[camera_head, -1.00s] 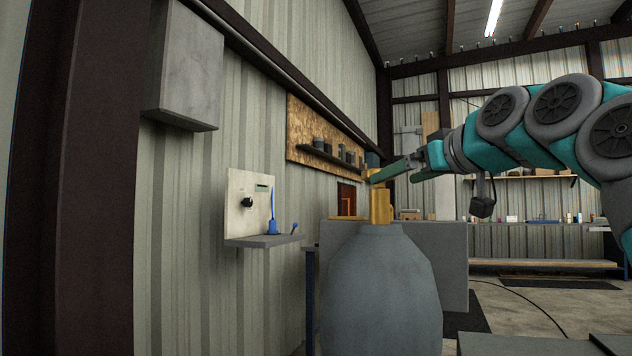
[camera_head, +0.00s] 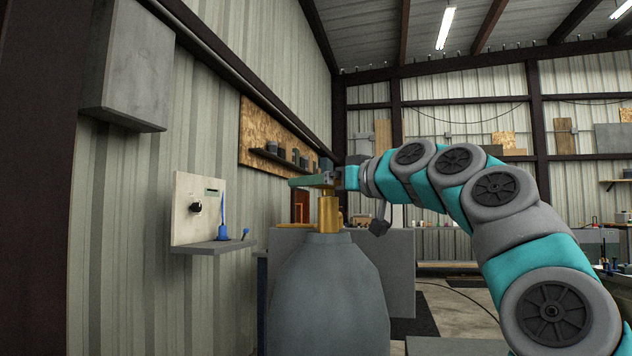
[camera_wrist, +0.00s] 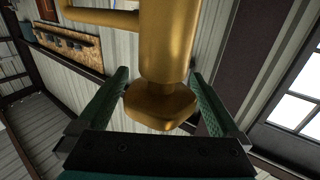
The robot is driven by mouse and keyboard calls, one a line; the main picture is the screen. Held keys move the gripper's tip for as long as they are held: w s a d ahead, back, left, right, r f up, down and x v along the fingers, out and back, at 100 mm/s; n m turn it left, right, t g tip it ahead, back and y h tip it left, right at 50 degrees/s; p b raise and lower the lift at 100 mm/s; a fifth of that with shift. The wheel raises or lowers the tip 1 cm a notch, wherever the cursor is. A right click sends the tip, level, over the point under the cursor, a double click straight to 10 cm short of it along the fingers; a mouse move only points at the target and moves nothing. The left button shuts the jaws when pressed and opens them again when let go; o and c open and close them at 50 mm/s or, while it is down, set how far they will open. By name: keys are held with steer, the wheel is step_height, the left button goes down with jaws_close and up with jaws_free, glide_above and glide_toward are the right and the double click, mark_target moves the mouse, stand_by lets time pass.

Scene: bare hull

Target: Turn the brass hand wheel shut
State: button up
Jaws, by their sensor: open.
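A brass valve (camera_head: 328,214) stands upright on top of a grey gas cylinder (camera_head: 328,295) in the head view. My gripper (camera_head: 308,182) is level with the valve's top, its green fingers extending left across it and hiding the hand wheel there. In the wrist view the brass valve body (camera_wrist: 166,45) fills the upper middle, and the blocky brass hand wheel (camera_wrist: 160,108) is at its near end. My open gripper (camera_wrist: 158,76) has one green finger on each side of the wheel. The right finger looks close to it; I cannot tell whether it touches.
A wall panel with a black knob (camera_head: 195,207) and a small shelf (camera_head: 214,247) holding blue items is to the left. A grey wall box (camera_head: 128,65) hangs above it. A grey block (camera_head: 400,262) stands behind the cylinder.

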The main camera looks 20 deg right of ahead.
steer(key=shift+w+a, duration=0.1)
steer(key=shift+w, duration=0.15)
steer(key=shift+c, duration=0.4)
steer(key=c, duration=1.1)
steer(key=shift+h, duration=0.3)
